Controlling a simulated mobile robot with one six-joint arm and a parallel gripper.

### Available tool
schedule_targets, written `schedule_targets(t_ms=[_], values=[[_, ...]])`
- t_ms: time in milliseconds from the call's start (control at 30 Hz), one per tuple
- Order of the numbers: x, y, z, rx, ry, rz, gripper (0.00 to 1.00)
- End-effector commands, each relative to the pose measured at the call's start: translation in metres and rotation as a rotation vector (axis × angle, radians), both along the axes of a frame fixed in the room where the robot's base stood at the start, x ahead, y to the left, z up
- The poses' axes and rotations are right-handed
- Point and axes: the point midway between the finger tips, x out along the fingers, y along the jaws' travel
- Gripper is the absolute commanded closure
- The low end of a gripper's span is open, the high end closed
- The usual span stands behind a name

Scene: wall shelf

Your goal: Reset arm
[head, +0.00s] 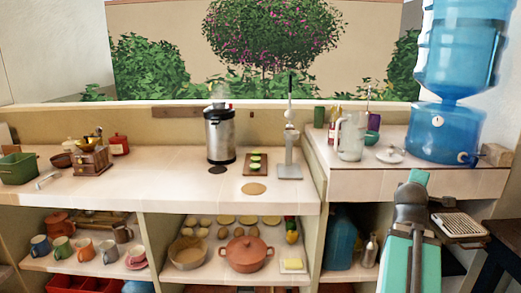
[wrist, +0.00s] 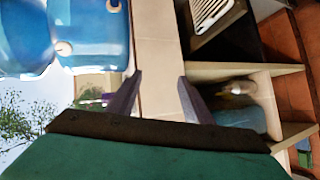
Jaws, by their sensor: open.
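My gripper (wrist: 160,88) shows in the wrist view with its two dark fingers apart and nothing between them. The pale counter front lies beyond the gap. In the head view my teal and grey arm rises at the lower right, in front of the right counter section (head: 350,181). The fingertips cannot be made out in the head view. The arm stands apart from the objects on the counter as far as I can see.
A blue water dispenser (head: 440,130) stands on the right counter, beside a glass pitcher (head: 352,137).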

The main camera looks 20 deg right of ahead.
Motion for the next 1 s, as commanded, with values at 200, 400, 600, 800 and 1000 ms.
schedule_targets(t_ms=[200, 400, 600, 800, 1000], values=[[0.036, 0.032, -0.073, 0.164, 0.012, 0.021, 0.54], [0.059, 0.067, -0.139, 0.305, 0.033, 0.025, 0.54], [0.075, 0.107, -0.202, 0.442, 0.066, 0.017, 0.54], [0.082, 0.151, -0.263, 0.571, 0.108, -0.004, 0.54], [0.081, 0.197, -0.322, 0.689, 0.159, -0.038, 0.54]])
